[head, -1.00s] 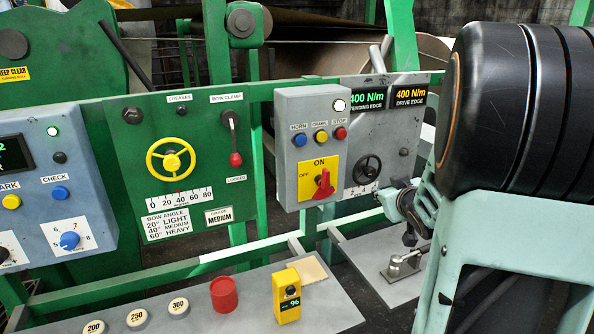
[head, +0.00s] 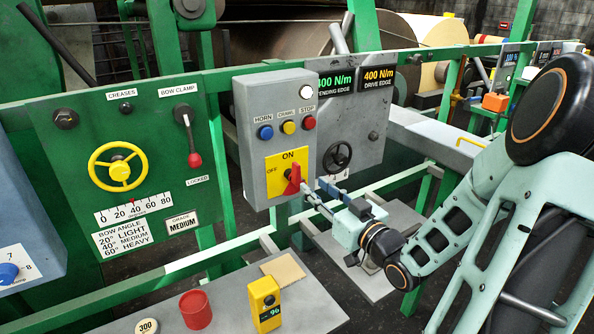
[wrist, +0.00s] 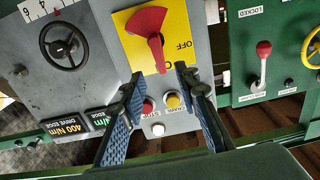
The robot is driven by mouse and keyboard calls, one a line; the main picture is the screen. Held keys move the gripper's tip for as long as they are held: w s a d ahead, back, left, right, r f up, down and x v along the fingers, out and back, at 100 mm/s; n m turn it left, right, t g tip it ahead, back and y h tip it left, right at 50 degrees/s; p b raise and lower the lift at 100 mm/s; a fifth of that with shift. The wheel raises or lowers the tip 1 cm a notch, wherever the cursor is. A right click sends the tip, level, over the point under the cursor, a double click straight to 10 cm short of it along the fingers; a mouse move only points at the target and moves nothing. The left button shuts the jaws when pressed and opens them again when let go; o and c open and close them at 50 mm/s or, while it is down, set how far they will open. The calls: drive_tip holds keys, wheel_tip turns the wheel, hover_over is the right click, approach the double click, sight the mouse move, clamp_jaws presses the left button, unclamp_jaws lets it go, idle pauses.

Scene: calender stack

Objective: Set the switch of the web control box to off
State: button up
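The web control box (head: 250,150) is a grey box on the green rail, with a white lamp on top and blue, yellow and red buttons. Its switch (head: 292,180) is a red handle on a yellow plate (head: 275,163) marked ON at the top and OFF at the left. The handle's narrow end points toward ON. The switch also shows upside down in the wrist view (wrist: 150,28). My gripper (head: 311,186) is open and empty, just right of the switch in the head view. In the wrist view its fingertips (wrist: 160,78) flank the handle's narrow end; contact is unclear.
A grey panel with a black handwheel (head: 338,155) and two displays stands right beside the box. A green panel with a yellow handwheel (head: 118,170) is at the left. Below, a bench (head: 320,318) holds a red cylinder (head: 195,309) and a yellow device (head: 265,303).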

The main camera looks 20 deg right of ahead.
sight(299, 174)
drive_tip(key=w, duration=0.3)
drive_tip(key=w+a, duration=0.1)
drive_tip(key=w, duration=0.5)
drive_tip(key=shift+w+a, duration=0.25)
drive_tip(key=shift+a, duration=0.15)
clamp_jaws()
